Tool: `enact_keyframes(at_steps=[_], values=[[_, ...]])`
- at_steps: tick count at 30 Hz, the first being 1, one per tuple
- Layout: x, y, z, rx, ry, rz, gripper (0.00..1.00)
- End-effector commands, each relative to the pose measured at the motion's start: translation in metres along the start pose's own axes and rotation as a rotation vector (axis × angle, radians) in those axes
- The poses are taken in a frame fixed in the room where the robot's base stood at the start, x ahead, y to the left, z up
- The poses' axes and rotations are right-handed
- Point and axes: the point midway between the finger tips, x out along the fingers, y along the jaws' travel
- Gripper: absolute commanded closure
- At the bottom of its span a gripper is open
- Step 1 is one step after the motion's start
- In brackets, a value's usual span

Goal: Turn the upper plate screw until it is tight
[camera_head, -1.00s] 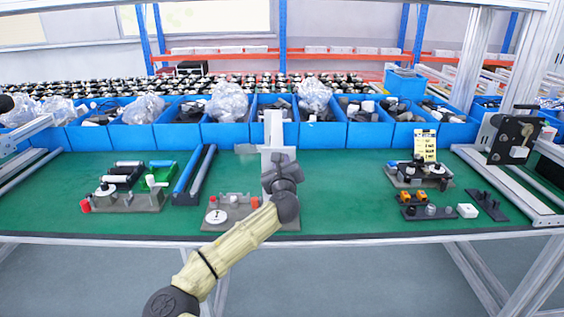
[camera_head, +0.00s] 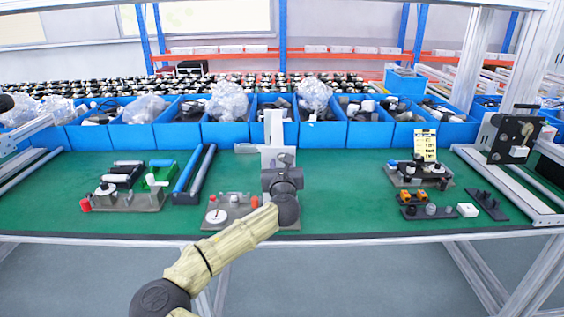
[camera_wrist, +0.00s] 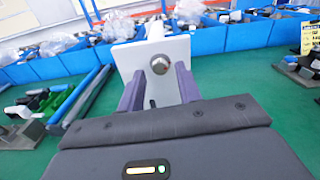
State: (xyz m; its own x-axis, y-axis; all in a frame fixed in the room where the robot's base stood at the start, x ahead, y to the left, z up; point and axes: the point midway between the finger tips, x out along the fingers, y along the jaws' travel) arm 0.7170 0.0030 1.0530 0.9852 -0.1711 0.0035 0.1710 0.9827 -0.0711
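A white upright plate (camera_head: 274,130) stands on a grey base (camera_head: 245,226) at the middle of the bench. In the wrist view the plate (camera_wrist: 128,58) faces me, with a shiny round screw head (camera_wrist: 160,65) near its middle. A small dark mark (camera_wrist: 152,103) shows lower down, between the fingers. My gripper (camera_wrist: 161,72) is open, with one purple finger on each side of the screw and a gap to it on both sides. Whether the fingertips touch the plate I cannot tell. In the head view my wrist hides the screw and the fingertips.
The base also carries a white disc (camera_head: 216,216) and a red knob (camera_head: 254,202). Two blue-grey rails (camera_head: 194,175) and a fixture with a green part (camera_head: 158,178) lie to the left. Blue bins (camera_head: 225,134) line the back. Bare green bench (camera_head: 340,190) is free to the right.

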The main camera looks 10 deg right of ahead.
Motion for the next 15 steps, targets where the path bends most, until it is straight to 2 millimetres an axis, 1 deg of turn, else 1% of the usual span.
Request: enact_keyframes(at_steps=[15], values=[[-0.034,0.0,-0.001,-0.001,0.001,0.0,0.65]])
